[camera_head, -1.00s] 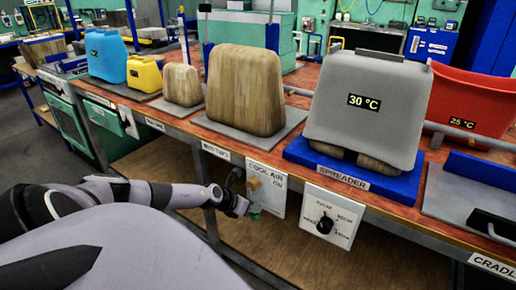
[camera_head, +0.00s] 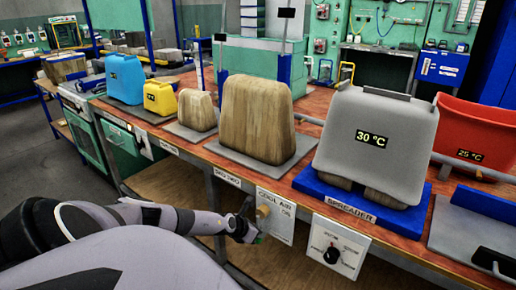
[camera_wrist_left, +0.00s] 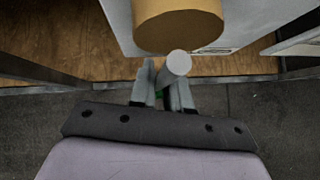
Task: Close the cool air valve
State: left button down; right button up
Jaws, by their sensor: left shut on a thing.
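The cool air valve has a brass-coloured round body (camera_head: 263,212) on a white panel (camera_head: 281,222) labelled "COOL AIR" and "ON", on the front of the bench. In the left wrist view the brass body (camera_wrist_left: 178,27) is at the top, with a grey rod-like handle (camera_wrist_left: 178,64) in front of it. My left gripper (camera_head: 248,233) is just left of and below the brass body. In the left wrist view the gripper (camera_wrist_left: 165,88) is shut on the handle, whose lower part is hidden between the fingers. My right gripper is not in view.
A dial panel (camera_head: 332,254) is right of the valve panel. Above, a grey cover (camera_head: 375,140) reading 30 °C stands on a blue spreader base (camera_head: 345,200). A wooden block (camera_head: 255,120) stands left of it. The lower shelf (camera_head: 180,195) looks clear.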

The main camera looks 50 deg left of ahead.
pick_arm(q)
jog(key=c, duration=1.2)
grip_release()
jog(key=shift+a, duration=0.1)
jog(key=p+v, duration=0.6)
jog(key=v, duration=0.1)
jog(key=shift+s, duration=0.15)
